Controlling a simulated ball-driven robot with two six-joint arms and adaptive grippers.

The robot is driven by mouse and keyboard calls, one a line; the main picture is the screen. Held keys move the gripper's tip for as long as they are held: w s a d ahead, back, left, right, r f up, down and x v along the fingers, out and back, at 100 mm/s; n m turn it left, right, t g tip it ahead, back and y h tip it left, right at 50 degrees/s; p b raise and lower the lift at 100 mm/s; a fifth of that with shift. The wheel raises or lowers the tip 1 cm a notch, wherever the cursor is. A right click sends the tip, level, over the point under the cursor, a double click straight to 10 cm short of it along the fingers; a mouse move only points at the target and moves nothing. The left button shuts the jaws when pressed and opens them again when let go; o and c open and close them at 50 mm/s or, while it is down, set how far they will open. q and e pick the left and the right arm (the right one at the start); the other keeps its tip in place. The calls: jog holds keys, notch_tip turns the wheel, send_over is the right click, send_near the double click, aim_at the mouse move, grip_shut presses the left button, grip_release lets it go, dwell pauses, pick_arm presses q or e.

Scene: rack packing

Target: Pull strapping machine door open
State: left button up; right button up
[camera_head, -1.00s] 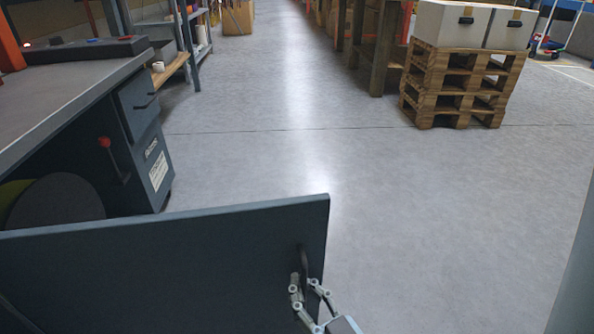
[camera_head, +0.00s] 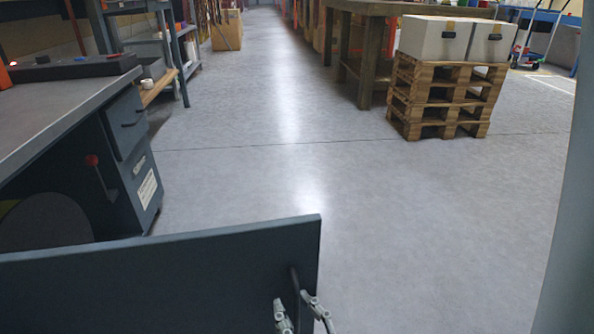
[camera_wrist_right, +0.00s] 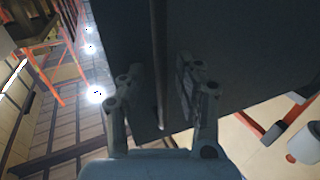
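The strapping machine (camera_head: 140,165) stands at the left, a dark grey cabinet with a red-knobbed lever and a grey top. Its door (camera_head: 170,275) is a dark flat panel standing swung out from the machine across the lower left. A round reel (camera_head: 45,222) shows in the uncovered opening. The door's slim handle (camera_head: 296,280) is near its free edge. My right gripper (camera_head: 301,314) is at the handle. In the right wrist view the fingers (camera_wrist_right: 160,100) are spread, with the handle bar (camera_wrist_right: 158,60) between them and gaps on both sides. My left gripper is not in view.
Clear floor (camera_head: 400,230) lies beyond and right of the door. A pallet stack (camera_head: 440,100) with white boxes (camera_head: 437,38) stands at the upper right, beside a wooden table (camera_head: 368,55). Shelving (camera_head: 178,50) is at the upper left. A pale upright surface edges the right side.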

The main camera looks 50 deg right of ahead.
jog(key=v, duration=0.7)
jog(key=shift+s, duration=0.25)
jog(key=shift+a, duration=0.1)
